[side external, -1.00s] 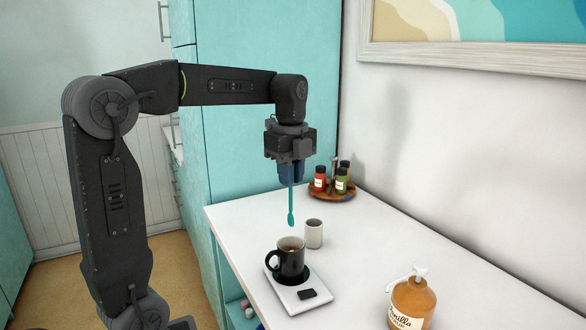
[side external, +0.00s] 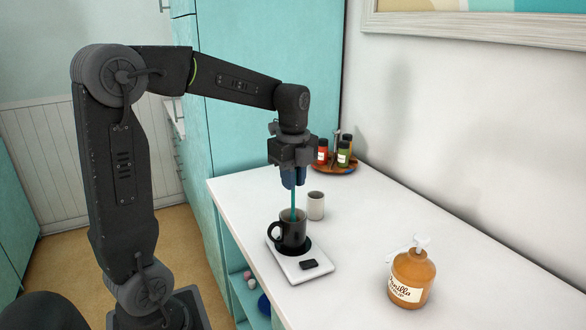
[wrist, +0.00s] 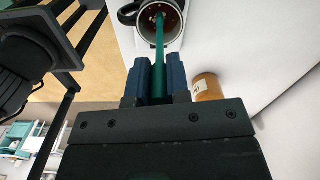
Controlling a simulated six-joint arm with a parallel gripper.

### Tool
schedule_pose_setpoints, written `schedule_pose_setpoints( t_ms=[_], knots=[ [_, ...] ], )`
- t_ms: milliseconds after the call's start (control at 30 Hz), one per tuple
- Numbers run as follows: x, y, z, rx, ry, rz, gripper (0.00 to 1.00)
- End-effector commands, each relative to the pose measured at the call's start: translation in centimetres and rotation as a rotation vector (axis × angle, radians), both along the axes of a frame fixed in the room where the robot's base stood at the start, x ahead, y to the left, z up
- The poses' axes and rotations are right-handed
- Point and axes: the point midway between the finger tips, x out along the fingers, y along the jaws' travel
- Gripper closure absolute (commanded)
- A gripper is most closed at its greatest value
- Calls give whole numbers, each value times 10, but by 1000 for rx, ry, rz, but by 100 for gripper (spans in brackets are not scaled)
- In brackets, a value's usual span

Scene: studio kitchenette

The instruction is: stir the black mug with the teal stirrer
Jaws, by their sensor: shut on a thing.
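The black mug (side external: 291,232) stands upright on a white scale-like pad (side external: 309,275) with a dark display. It shows at the top of the wrist view (wrist: 141,14) with brown liquid inside. My gripper (side external: 294,184) is above the mug and shut on the teal stirrer (side external: 293,199). The stirrer points down, and its lower end is inside the mug, hidden by the mug wall in the side view. In the wrist view the stirrer (wrist: 160,45) runs from between the blue fingers into the mug's opening.
A white cup (side external: 316,206) stands just behind the mug. A wooden tray (side external: 337,171) with spice jars is at the back by the wall. An orange vanilla pump bottle (side external: 411,278) stands at the front right. The counter between is clear.

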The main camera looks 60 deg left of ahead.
Motion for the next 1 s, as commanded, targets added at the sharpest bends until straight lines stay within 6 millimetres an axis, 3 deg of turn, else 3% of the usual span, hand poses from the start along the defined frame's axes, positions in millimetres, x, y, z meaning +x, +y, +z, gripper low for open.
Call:
schedule_pose_setpoints(
  t_ms=[500, 1000],
  knots=[
    [0, 0, -37, -1, 2, 0, 100],
    [0, 0, -44, 0, 1, 0, 100]
  ],
)
